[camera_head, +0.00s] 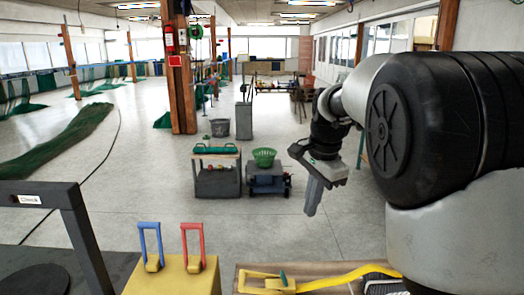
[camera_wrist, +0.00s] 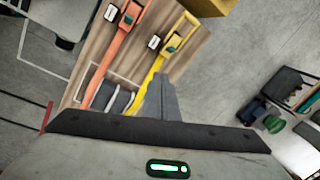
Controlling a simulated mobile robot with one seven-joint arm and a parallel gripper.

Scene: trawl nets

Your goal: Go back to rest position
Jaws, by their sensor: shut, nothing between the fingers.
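My gripper (camera_head: 312,195) hangs in the air right of centre in the head view, fingers pointing down, shut and empty. Its fingers (camera_wrist: 162,95) also show together in the wrist view, with nothing held. Below it in the wrist view is a wooden board (camera_wrist: 150,25) with an orange strap tool (camera_wrist: 117,45) and a yellow strap tool (camera_wrist: 175,45). The gripper is apart from both. The arm reaches in from the right side of the head view and hides part of the room behind it.
A yellow block (camera_head: 172,278) with a blue handle (camera_head: 150,240) and a red handle (camera_head: 193,240) stands at the front. The wooden board (camera_head: 315,268) lies to its right. A cart (camera_head: 218,178) and a green basket (camera_head: 264,157) stand farther back. Open floor lies between.

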